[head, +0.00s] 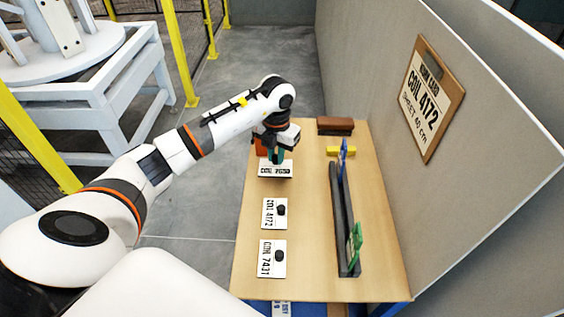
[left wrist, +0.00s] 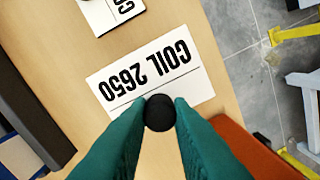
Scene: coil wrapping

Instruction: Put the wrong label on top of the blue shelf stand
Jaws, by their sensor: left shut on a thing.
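A white label reading COIL 2650 (head: 275,170) is at the table's left part; it also shows in the left wrist view (left wrist: 150,75). My left gripper (head: 277,157) is above it, its green fingers shut on the label's round black knob (left wrist: 159,113). I cannot tell whether this label rests on the table or is slightly raised. Labels COIL 4172 (head: 269,214) and COIL 7431 (head: 266,260) lie nearer, each with a black knob. A blue surface (head: 312,310), perhaps the shelf stand, shows below the table's near edge, mostly hidden. My right gripper is not in view.
A clipboard reading COIL 4172 (head: 431,100) hangs on the grey partition. A black rail (head: 343,225) holds a blue card (head: 342,158) and a green card (head: 355,245). A brown block (head: 335,126) and a yellow piece (head: 341,151) lie at the table's far end.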

